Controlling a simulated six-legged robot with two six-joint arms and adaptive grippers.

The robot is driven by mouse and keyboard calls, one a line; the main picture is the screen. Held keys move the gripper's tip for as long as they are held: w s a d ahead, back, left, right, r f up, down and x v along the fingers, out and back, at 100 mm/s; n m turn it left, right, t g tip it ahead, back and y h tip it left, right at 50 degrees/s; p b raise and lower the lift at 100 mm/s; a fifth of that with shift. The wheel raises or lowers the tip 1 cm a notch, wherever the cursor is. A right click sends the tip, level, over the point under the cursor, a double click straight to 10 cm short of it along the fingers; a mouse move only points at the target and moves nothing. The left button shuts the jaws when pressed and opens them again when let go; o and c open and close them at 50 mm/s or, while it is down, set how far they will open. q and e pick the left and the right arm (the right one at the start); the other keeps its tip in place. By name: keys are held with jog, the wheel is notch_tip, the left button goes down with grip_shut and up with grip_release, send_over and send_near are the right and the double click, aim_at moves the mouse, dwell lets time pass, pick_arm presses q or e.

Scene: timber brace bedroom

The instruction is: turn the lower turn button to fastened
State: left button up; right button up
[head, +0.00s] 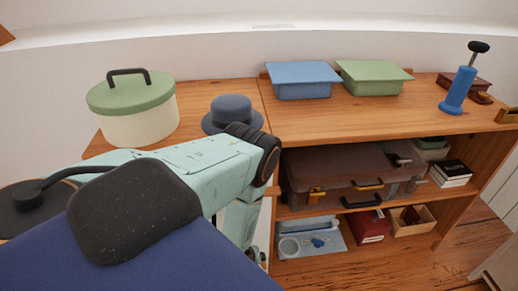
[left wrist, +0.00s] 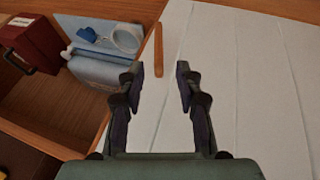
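A short wooden bar (left wrist: 158,51), which looks like the lower turn button, shows in the left wrist view at the edge of a white panel (left wrist: 240,80). Its long side runs nearly up and down in the picture, about parallel to the panel's grooves. My left gripper (left wrist: 160,70) is open and empty. Its two fingertips point toward the bar, one on each side of its line, and the bar's lower end shows just beyond them. I cannot tell any contact. In the head view my left arm hides the bar and the gripper. My right gripper is not in view.
A wooden shelf unit (head: 390,112) carries a round box (head: 140,123), a hat (head: 232,112), blue (head: 303,82) and green (head: 372,79) boxes and a blue tool (head: 457,92). A suitcase (head: 330,170) lies inside. A red case (left wrist: 30,40) is left of the bar.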

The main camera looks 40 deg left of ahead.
pick_arm(q)
jog(key=b+x, duration=0.1)
jog(key=x, duration=0.2)
jog(key=b+x, duration=0.2)
jog(key=x, duration=0.1)
jog(key=shift+w+d+f, duration=0.15)
jog(key=shift+f, duration=0.2)
grip_shut()
